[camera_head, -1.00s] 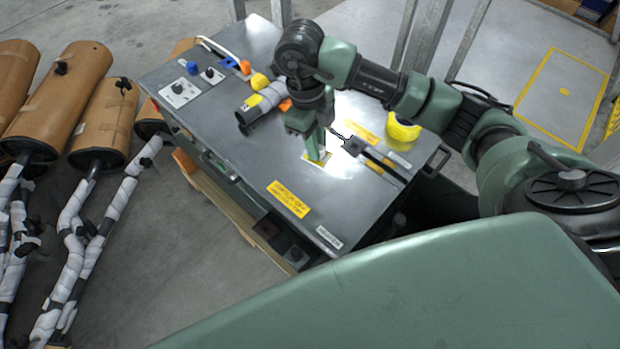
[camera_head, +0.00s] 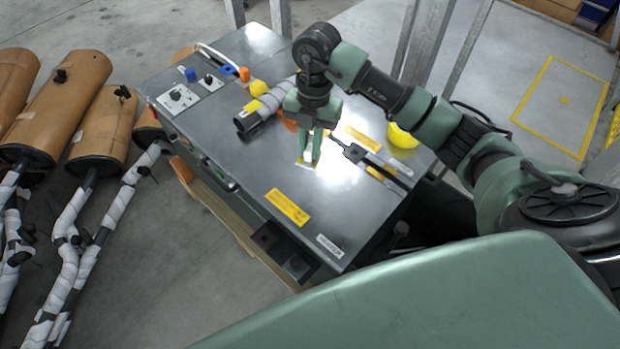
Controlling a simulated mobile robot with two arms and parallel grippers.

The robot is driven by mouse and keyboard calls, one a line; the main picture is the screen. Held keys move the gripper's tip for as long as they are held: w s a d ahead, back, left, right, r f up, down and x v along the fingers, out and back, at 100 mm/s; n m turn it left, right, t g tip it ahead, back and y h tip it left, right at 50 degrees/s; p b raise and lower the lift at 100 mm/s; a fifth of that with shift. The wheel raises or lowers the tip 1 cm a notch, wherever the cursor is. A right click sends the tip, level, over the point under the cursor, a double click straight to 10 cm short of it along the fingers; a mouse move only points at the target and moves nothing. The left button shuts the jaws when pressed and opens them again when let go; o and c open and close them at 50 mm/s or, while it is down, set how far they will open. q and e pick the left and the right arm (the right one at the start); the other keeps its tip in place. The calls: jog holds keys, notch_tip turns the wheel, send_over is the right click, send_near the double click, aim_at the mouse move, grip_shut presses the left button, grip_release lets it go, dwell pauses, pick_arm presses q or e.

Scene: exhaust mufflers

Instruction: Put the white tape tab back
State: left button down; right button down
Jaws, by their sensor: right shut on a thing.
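My right gripper (camera_head: 310,162) points down at the grey metal worktop (camera_head: 240,165), near its middle. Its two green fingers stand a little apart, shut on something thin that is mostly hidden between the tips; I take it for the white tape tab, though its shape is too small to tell. A small yellow-edged mark (camera_head: 302,163) lies on the worktop just at the fingertips. Whether the tips touch the top I cannot tell. My left gripper is not in view.
A dark tool with rods (camera_head: 356,152) lies right of the gripper, a yellow round object (camera_head: 402,137) beyond it. A grey tube with a yellow band (camera_head: 262,106) lies behind left. A yellow label (camera_head: 287,207) marks the clear front.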

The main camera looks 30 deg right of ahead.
send_near(309, 189)
jog(key=f, duration=0.5)
jog(key=shift+s+a, duration=0.35)
jog(key=shift+f, duration=0.4)
jog(key=shift+f, duration=0.15)
jog(key=c, duration=1.4)
grip_release()
jog(key=shift+r+p, duration=0.2)
jog(key=shift+p, duration=0.1)
